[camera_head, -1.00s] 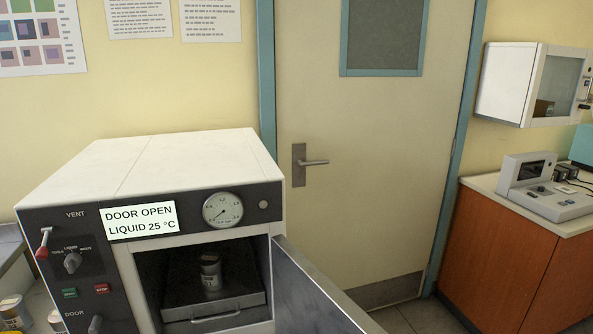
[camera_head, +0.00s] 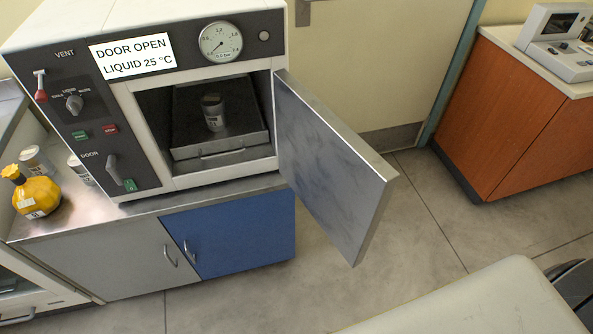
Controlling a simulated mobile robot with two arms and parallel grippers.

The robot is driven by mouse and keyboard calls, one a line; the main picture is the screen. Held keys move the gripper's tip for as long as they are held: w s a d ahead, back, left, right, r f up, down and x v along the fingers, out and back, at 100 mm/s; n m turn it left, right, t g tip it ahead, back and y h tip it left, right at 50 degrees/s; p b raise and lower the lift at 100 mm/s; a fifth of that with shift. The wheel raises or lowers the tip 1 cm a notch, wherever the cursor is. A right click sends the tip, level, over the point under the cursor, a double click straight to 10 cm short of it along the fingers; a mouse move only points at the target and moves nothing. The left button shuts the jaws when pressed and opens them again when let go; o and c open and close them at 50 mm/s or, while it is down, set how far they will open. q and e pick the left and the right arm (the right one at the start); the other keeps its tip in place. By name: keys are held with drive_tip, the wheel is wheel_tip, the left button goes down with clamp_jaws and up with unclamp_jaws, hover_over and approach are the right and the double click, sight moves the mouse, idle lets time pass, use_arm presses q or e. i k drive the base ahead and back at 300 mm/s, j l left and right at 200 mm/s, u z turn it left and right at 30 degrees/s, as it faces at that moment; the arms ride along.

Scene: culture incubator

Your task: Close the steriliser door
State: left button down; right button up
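The steriliser (camera_head: 195,182) stands on a metal-topped cabinet at the left. Its door (camera_head: 330,165) is hinged at the right side of the opening and stands wide open, swung out toward the front right. The display (camera_head: 131,53) reads "DOOR OPEN LIQUID 25 °C". Inside the chamber is a metal tray (camera_head: 245,117) with a small labelled container (camera_head: 213,112) on it. A door lever (camera_head: 114,169) sits low on the front panel. Neither of my grippers is in view.
A yellow bottle (camera_head: 38,193) and two small jars (camera_head: 36,159) stand on the metal cabinet top (camera_head: 100,212), left of the steriliser. A wooden cabinet (camera_head: 525,115) with a bench instrument (camera_head: 556,42) is at the right. The floor (camera_head: 430,205) between is clear.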

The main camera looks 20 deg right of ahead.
sight(347, 187)
drive_tip(key=l+u, duration=0.3)
drive_tip(key=l, duration=0.2)
drive_tip(key=l+u, duration=0.3)
drive_tip(key=l, duration=0.2)
drive_tip(key=k+l+u, duration=0.25)
drive_tip(key=l, duration=0.6)
drive_tip(key=k+l, duration=0.1)
drive_tip(key=l, duration=0.25)
